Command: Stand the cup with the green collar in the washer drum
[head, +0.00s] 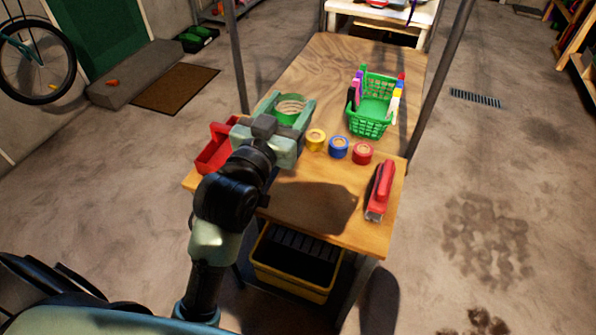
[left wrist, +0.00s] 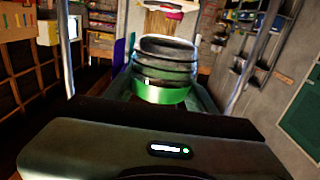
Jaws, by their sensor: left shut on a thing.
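The cup with the green collar (head: 290,108) is between the fingers of my left gripper (head: 288,104), over the left part of the wooden table in the head view. The gripper is shut on it. In the left wrist view the cup (left wrist: 164,68) shows ridged, dark glassy walls, with the green collar (left wrist: 160,94) at the end nearest the camera. Part of the cup is hidden behind the gripper body. I cannot tell whether its base touches the table. The washer drum is not in view. My right gripper is not in view.
A yellow-rimmed crate (head: 290,287) sits underneath.

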